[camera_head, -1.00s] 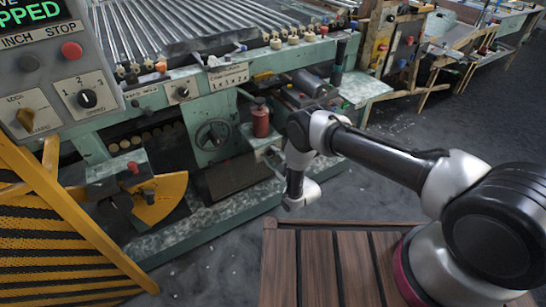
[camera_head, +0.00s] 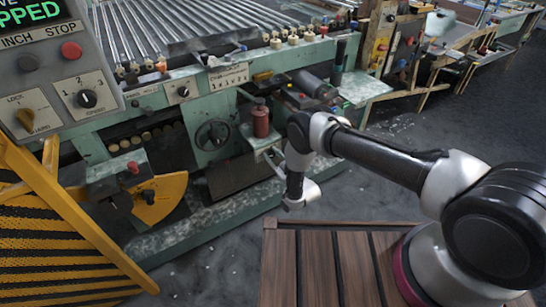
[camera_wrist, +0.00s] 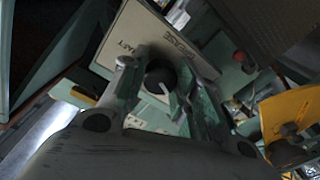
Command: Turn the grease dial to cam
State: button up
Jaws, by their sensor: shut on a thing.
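The grease dial (camera_wrist: 159,72) is a round black knob with a white pointer line, seen in the wrist view. It sits on a cream plate (camera_wrist: 133,28) with dark lettering. The pointer slants toward the lower right of the picture. My gripper (camera_wrist: 155,82) has a finger on each side of the knob and is shut on it. Part of the plate is hidden behind the fingers, and I see no CAM mark. In the head view my arm hides the gripper and I cannot make out the dial.
A green machine (camera_head: 220,180) with metal rollers fills the back. A red bottle (camera_head: 261,122) stands on its ledge near my wrist. A yellow guard (camera_head: 160,197) is at the left, a control box (camera_head: 90,60) at upper left. Wooden slats (camera_head: 318,265) lie below my arm.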

jog(key=m, duration=0.7)
jog(key=shift+m, duration=0.3)
dwell(0.4)
jog(key=o, duration=1)
jog(key=shift+o, duration=0.2)
jog(key=v, duration=1.2)
jog(key=shift+f, duration=0.15)
